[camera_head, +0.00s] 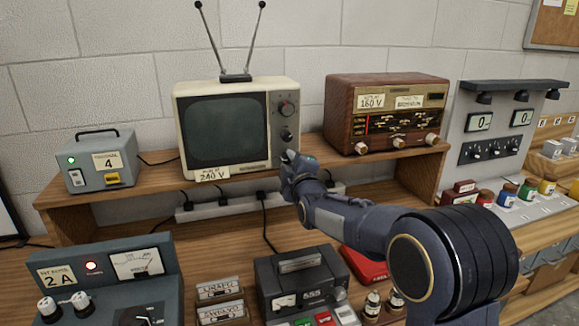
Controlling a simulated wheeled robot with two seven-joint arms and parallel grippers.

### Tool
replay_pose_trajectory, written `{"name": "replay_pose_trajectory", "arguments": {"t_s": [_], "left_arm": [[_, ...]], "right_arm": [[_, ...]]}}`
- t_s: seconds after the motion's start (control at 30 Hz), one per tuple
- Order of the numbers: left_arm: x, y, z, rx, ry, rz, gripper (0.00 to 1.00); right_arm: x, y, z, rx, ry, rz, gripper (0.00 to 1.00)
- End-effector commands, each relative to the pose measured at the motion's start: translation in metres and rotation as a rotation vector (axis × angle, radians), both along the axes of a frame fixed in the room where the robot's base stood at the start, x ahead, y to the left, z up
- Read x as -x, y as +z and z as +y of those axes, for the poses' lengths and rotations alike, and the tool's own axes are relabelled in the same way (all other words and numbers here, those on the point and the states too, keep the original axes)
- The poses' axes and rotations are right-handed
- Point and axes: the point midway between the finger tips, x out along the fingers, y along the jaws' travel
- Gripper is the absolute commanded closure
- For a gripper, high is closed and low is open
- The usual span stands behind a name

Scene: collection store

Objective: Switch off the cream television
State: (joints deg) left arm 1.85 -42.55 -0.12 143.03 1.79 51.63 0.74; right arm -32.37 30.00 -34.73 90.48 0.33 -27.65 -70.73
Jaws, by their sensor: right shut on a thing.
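The cream television (236,126) stands on the raised wooden shelf, with two antenna rods on top and a "240 V" tag at its lower front. Its screen (222,131) is dark grey-green, with no picture. A large dial (286,107) and a smaller knob (287,136) show on its right front panel. My right gripper (290,157) is at the lower right of this panel, below the smaller knob. It is shut on a small control there, which the fingers hide. My left gripper is out of view.
A brown radio (388,112) stands right of the television, and a grey box marked 4 (100,164) left of it. A power strip (258,202) with plugs runs beneath the shelf.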

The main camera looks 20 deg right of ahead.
Motion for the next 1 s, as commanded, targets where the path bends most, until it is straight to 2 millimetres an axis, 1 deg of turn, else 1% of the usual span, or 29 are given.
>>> {"name": "replay_pose_trajectory", "arguments": {"t_s": [0.03, 0.2, 0.4, 0.97, 1.0], "left_arm": [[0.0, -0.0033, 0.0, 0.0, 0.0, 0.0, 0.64], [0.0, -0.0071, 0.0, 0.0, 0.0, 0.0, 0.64], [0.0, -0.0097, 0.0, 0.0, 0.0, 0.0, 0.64], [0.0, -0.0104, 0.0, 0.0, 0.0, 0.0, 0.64], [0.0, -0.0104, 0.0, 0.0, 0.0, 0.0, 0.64]], "right_arm": [[0.0001, -0.0016, 0.0007, 0.034, 0.001, -0.002, 0.98], [-0.0001, -0.0015, 0.0002, 0.129, 0.001, -0.004, 0.98], [0.0, -0.0014, 0.0001, 0.194, 0.001, -0.005, 0.98], [0.0001, -0.0011, 0.0, 0.224, 0.001, -0.005, 0.98], [0.0001, -0.0011, 0.0, 0.224, 0.001, -0.005, 0.72]]}}
